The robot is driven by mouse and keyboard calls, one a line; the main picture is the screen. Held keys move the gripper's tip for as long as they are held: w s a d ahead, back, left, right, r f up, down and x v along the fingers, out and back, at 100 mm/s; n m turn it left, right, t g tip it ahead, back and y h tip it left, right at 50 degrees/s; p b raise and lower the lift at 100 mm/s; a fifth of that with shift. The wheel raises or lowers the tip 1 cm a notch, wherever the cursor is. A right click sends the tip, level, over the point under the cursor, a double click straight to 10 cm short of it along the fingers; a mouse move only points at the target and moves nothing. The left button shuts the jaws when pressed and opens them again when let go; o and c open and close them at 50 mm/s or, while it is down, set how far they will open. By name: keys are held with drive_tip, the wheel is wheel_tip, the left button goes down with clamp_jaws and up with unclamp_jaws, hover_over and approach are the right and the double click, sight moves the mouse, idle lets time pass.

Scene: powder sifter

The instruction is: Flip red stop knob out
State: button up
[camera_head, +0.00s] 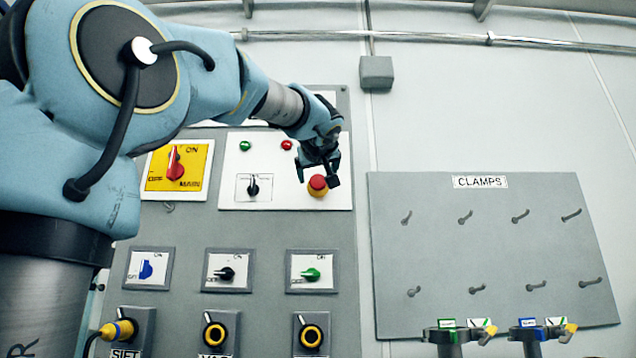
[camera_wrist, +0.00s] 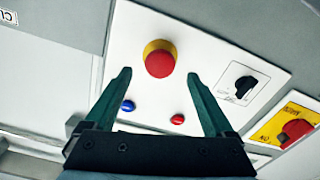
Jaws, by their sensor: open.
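The red stop knob (camera_head: 318,185) is a round red button on a yellow collar, at the right of a white panel plate. In the wrist view the red stop knob (camera_wrist: 159,63) lies ahead of my gripper, in line with the gap between the fingers. My gripper (camera_head: 316,172) is just above and left of the knob in the head view. In the wrist view my gripper (camera_wrist: 158,82) has its two green fingers spread apart, with nothing between them. I cannot tell how far the fingertips are from the knob.
A black selector switch (camera_head: 253,187) and small green (camera_head: 245,146) and red (camera_head: 286,145) lights share the plate. The yellow main switch (camera_head: 174,169) is left of it. Rows of switches sit below.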

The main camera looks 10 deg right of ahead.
drive_tip(key=s+a+b, duration=0.1)
drive_tip(key=s, duration=0.6)
drive_tip(key=shift+s+a+b, duration=0.15)
drive_tip(key=shift+b, duration=0.15)
